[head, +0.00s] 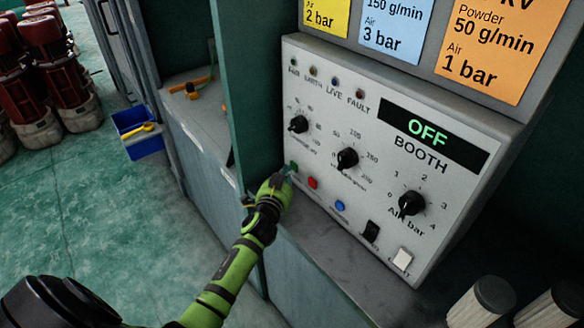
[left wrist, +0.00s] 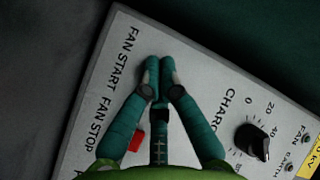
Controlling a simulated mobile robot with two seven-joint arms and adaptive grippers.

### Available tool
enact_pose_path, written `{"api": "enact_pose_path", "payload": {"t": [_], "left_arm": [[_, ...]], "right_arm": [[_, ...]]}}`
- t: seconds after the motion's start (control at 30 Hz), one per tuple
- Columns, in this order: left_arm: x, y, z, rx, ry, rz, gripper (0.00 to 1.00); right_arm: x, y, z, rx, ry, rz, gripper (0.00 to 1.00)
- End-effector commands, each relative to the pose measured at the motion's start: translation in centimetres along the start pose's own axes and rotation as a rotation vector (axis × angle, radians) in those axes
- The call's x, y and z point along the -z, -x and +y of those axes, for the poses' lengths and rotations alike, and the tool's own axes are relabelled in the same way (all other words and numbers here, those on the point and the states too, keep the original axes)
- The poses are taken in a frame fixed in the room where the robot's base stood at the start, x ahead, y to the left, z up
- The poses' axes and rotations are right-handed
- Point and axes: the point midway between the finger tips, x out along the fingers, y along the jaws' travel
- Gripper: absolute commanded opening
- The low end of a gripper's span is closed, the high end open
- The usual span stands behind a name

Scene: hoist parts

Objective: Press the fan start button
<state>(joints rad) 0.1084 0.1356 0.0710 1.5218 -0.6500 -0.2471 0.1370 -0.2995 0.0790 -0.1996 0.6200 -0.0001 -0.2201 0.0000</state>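The grey control panel (head: 325,130) stands on a bench, with a display (head: 430,127) that reads OFF in green above BOOTH. My left gripper (head: 288,171) reaches the panel's lower left corner. In the left wrist view its two teal fingers (left wrist: 159,62) are together at the tips, with nothing seen between them. The tips lie beside the printed FAN START label (left wrist: 126,58). The fan start button is hidden or not clearly told apart at the fingertips, and I cannot tell whether they touch it. The red fan stop button (head: 312,183) is close to the right.
A teal upright wall (head: 247,90) stands close left of the gripper.

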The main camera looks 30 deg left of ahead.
Motion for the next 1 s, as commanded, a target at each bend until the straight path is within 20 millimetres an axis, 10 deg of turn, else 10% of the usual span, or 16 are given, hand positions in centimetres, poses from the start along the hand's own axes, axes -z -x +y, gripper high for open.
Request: {"api": "enact_pose_path", "payload": {"t": [1.0], "left_arm": [[-2.0, 4.1, -2.2, -0.001, -0.001, -0.001, 0.0]], "right_arm": [[0.2, 2.1, 0.0, 0.0, 0.0, 0.0, 0.4]]}}
